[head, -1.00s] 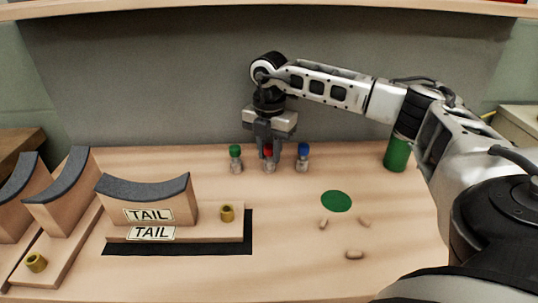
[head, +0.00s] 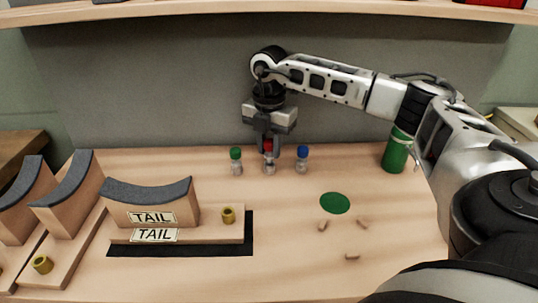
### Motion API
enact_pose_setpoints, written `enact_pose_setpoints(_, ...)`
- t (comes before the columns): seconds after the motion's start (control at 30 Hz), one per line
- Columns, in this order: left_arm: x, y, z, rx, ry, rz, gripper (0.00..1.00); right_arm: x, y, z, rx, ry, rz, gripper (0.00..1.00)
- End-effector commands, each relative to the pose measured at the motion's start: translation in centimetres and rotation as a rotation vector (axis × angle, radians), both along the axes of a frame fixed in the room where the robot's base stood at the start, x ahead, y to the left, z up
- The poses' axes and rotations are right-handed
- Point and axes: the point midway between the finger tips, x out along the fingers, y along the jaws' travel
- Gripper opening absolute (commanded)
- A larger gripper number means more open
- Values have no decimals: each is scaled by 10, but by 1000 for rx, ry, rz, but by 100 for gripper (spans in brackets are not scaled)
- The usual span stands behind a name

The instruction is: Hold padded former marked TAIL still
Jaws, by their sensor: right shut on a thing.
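The padded former marked TAIL (head: 172,204) stands upright at the front left, a wooden block with a curved dark grey pad on top. It rests on a wooden base (head: 200,236) that also carries a TAIL label and a brass-coloured knob (head: 228,215). A black strip (head: 235,250) lies under the base. My right gripper (head: 269,150) is well away from the former, at the back middle. It points down and is shut on the red-capped vial (head: 269,164). My left gripper is not in view.
A green-capped vial (head: 236,161) and a blue-capped vial (head: 302,160) stand on either side of the red-capped one. A green disc (head: 335,203) and several small tan pieces (head: 322,225) lie at the right. A green cylinder (head: 395,152) stands at the back right. More padded formers (head: 68,196) stand at the far left.

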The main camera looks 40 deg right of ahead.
Motion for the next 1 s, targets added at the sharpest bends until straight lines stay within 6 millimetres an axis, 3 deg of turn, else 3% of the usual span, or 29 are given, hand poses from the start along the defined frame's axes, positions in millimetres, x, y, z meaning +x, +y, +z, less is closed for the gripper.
enact_pose_setpoints(0.37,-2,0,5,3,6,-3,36,0,0,8,0,0,0,1)
enact_pose_setpoints(0.77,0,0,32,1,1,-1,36,0,0,36,0,-1,1,1)
enact_pose_setpoints(1.0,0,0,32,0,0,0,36,0,0,36,0,0,1,1)
